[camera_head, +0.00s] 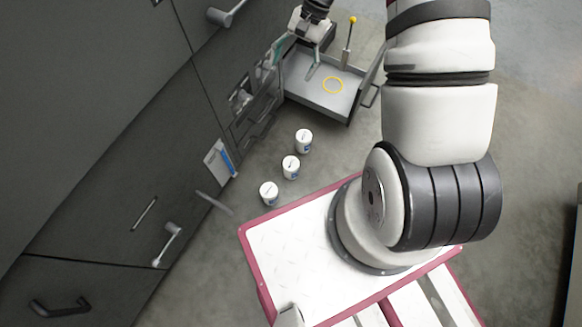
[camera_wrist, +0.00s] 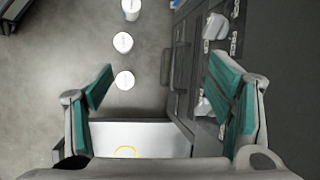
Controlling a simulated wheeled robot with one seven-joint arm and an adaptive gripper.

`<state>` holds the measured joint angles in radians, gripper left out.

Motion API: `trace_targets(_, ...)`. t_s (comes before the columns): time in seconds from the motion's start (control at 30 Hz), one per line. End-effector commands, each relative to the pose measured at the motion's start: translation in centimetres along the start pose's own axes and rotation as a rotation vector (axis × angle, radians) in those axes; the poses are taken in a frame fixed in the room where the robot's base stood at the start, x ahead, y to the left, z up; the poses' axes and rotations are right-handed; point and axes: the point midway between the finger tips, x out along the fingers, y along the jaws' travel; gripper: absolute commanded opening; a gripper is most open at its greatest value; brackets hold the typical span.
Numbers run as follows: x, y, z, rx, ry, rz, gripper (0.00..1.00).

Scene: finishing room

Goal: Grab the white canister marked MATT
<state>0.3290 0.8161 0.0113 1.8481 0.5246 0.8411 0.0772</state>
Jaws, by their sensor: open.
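Three white canisters stand in a row on the grey floor: one near the open drawer (camera_head: 304,141), a middle one (camera_head: 291,167) and one closest to my base (camera_head: 268,194). They have dark and blue markings too small to read, so I cannot tell which says MATT. In the wrist view the three show as white lids: the lowest (camera_wrist: 125,80), the middle (camera_wrist: 123,42) and the top one (camera_wrist: 131,8), cut by the frame edge. My gripper (camera_wrist: 160,66) is open and empty, its teal-padded fingers wide apart. In the head view it is above the drawer's back left, apart from the canisters.
Dark cabinets (camera_head: 100,190) with protruding handles line the left. A blue-and-white card (camera_head: 219,159) is on the cabinet front. Floor right of the canisters is clear.

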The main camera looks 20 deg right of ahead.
Motion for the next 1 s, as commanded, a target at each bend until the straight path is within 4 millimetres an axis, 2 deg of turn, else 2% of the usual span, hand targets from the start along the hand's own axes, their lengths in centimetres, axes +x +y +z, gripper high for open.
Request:
trace_targets(0.03,2.5,1.0,-1.6,0.043,-0.016,-0.005,0.74)
trace_targets(0.2,10.0,4.1,-6.0,0.184,-0.040,-0.030,0.74)
trace_targets(0.33,16.2,7.2,-8.4,0.291,-0.056,-0.041,0.74)
trace_targets(0.5,23.3,11.1,-9.9,0.411,-0.071,-0.047,0.74)
trace_targets(0.6,26.2,12.8,-10.1,0.460,-0.076,-0.048,0.74)
trace_targets(0.7,28.0,13.8,-10.2,0.491,-0.079,-0.048,0.74)
trace_targets(0.87,29.9,14.3,-10.1,0.506,-0.080,-0.047,0.74)
trace_targets(1.0,32.5,14.2,-9.9,0.507,-0.082,-0.046,0.74)
